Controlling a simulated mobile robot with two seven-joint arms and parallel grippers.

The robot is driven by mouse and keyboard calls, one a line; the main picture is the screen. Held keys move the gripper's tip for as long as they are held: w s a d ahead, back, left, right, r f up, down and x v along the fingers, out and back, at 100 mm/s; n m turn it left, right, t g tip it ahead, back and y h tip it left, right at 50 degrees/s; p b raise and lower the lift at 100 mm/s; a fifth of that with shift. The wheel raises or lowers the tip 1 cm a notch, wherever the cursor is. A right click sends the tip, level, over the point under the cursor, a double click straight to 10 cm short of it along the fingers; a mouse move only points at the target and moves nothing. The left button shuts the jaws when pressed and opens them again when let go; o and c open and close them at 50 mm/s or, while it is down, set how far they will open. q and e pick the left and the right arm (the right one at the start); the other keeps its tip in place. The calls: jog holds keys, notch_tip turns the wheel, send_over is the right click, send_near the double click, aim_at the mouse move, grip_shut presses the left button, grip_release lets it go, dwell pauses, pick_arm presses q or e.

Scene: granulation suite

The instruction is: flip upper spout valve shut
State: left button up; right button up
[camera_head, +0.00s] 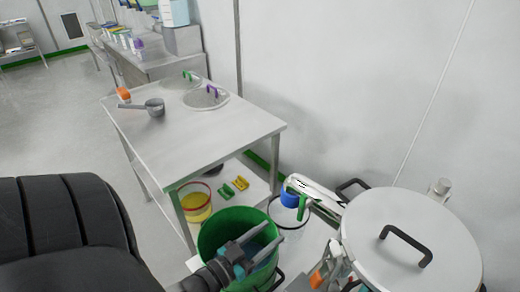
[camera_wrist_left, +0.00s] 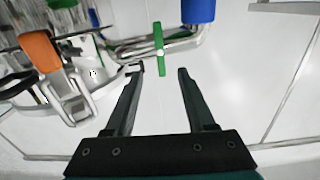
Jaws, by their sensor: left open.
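The upper spout valve's green lever (camera_head: 304,207) sits on a metal spout pipe with a blue end (camera_head: 290,197), at the left side of a lidded steel vessel (camera_head: 365,225). In the left wrist view the green lever (camera_wrist_left: 158,48) stands upright in the picture, across the pipe. The blue end (camera_wrist_left: 199,10) is to its right. My left gripper (camera_head: 276,233) is open and empty, over the green bucket in the head view, left of and below the lever. In the wrist view its fingertips (camera_wrist_left: 159,70) lie on either side of the lever's lower end; contact cannot be told. My right gripper is not in view.
An orange-handled latch (camera_wrist_left: 42,52) is left of the fingers; its orange handle shows beside the vessel (camera_head: 317,279). A green bucket (camera_head: 215,235) stands beneath my left gripper. A steel table (camera_head: 190,135) carries a scoop (camera_head: 153,106) and round lids (camera_head: 205,98).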

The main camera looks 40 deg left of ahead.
pick_arm(q)
jog(key=shift+s+a, duration=0.1)
jog(key=shift+s, duration=1.1)
